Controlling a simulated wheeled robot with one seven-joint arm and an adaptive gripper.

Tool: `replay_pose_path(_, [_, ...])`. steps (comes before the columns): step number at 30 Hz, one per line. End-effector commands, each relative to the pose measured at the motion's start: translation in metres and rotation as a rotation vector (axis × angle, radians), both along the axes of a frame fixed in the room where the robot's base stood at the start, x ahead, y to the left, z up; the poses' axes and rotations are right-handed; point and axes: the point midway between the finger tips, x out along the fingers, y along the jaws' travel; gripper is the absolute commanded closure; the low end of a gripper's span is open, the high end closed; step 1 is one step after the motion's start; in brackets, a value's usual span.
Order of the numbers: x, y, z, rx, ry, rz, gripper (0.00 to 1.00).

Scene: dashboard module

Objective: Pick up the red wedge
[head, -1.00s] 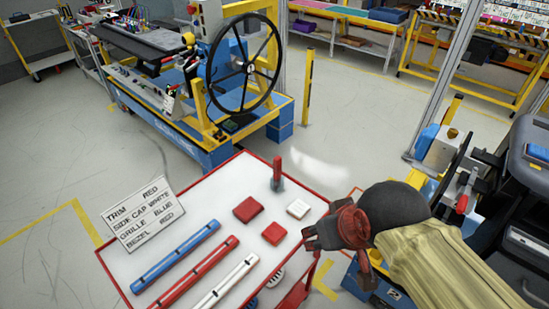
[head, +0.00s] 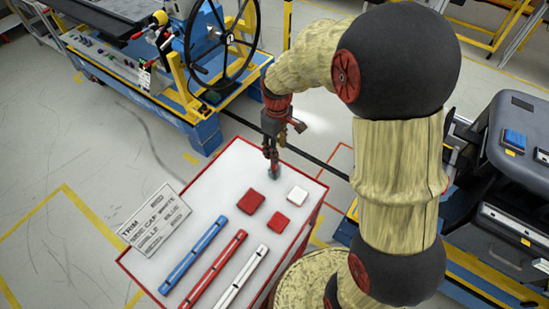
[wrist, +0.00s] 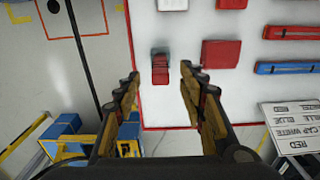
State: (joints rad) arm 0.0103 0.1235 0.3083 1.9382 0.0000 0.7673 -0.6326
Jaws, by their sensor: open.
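The red wedge (wrist: 160,70) stands in a small dark grey holder near the far edge of the white, red-rimmed table (head: 237,152). In the wrist view it shows between the fingertips, nearer the left finger. My gripper (wrist: 160,78) is open and points down at it. In the head view my gripper (head: 272,155) is right over the holder (head: 275,172) and hides most of the wedge. I cannot tell whether the fingers reach down around it; no contact shows.
Two red blocks (head: 250,201) (head: 280,223) and a white block (head: 298,194) lie nearby. Blue (head: 194,254), red (head: 214,270) and white (head: 243,277) strips lie in front, beside a label card (head: 155,219). A steering-wheel rig (head: 222,40) stands behind the table.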

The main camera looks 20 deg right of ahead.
Motion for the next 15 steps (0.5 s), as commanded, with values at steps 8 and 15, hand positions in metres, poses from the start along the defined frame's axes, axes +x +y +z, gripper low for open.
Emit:
replay_pose_path(8, [0.002, 0.000, -0.027, 0.000, 0.007, 0.008, 0.59])
replay_pose_path(15, [0.004, 0.003, -0.048, 0.000, 0.007, 0.007, 0.59])
